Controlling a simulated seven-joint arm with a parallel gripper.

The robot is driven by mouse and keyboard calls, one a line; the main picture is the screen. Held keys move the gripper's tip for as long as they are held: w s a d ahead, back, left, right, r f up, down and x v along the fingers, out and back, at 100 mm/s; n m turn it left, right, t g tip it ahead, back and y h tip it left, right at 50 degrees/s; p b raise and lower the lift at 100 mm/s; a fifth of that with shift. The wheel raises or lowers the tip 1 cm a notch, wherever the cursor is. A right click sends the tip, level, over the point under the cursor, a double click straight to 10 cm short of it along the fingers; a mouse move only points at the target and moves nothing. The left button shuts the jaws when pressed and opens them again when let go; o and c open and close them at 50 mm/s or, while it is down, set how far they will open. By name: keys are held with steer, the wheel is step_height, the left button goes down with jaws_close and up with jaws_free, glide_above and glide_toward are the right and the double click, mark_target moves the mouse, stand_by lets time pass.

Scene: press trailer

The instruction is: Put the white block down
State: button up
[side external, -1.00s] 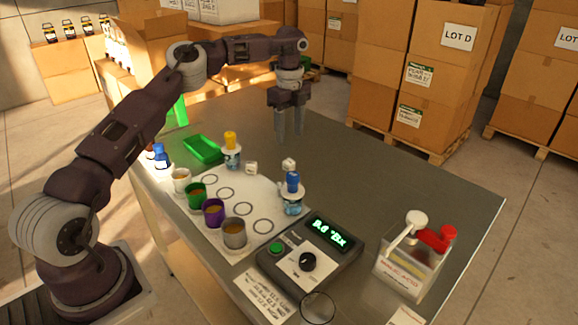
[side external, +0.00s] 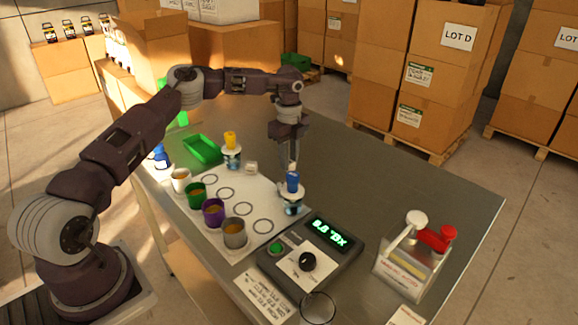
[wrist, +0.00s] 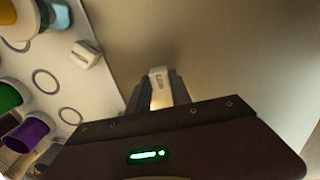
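My gripper (side external: 289,166) points straight down at the table, just behind the blue-capped bottle. In the wrist view a white block (wrist: 158,83) with small dark marking sits between the two fingers (wrist: 158,90), which appear to press on its sides. In the side view the fingers mostly hide this block, and I cannot tell whether it touches the table. A second white block (side external: 251,168) lies at the edge of the white sheet, to the left of my gripper; it also shows in the wrist view (wrist: 85,54).
The blue-capped bottle (side external: 293,190) stands close in front of my gripper. A yellow-capped bottle (side external: 231,152), several cups (side external: 213,212), a green tray (side external: 203,149) and a scale (side external: 312,252) share the table. A red-and-white dispenser (side external: 415,255) stands right. The table (side external: 390,195) right of the gripper is clear.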

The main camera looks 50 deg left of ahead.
jaws_close()
steer(key=shift+r, duration=0.15)
step_height(320, 180, up, 11)
steer(key=s+a+r+m, duration=0.1)
steer(key=s+r, duration=0.1)
steer(key=s, duration=0.4)
steer(key=s+a+f+n, duration=0.1)
steer(key=s, duration=0.6)
steer(key=s+a+f, duration=0.2)
steer(key=s, duration=0.5)
steer(key=f, duration=0.9)
steer(key=shift+d+f, duration=0.1)
steer(key=shift+d, duration=0.2)
steer(key=shift+f, duration=0.15)
